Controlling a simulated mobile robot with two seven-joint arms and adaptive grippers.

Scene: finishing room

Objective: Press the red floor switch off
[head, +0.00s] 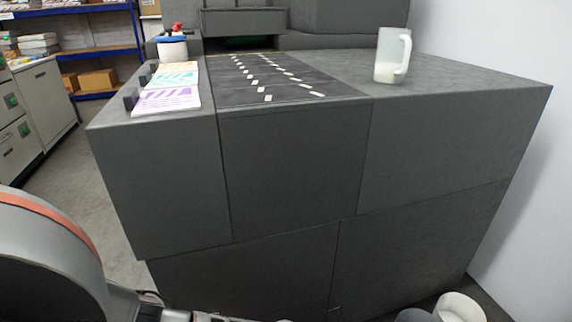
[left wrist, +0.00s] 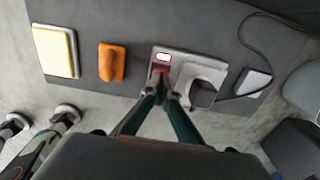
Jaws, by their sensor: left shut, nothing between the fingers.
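The red floor switch (left wrist: 163,57) shows in the left wrist view as a small rocker with a bright white face and a red edge. It sits on a light grey housing (left wrist: 182,60) on the dark floor mat. My left gripper (left wrist: 161,86) is shut and empty, its fingertips together over the near edge of the housing, just below the switch in the picture. A dark red patch shows at the tips. I cannot tell whether they touch the switch. The switch is not visible in the head view. My right gripper is in neither view.
A grey counter (head: 290,170) fills the head view, with a jug (head: 392,55) on top.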

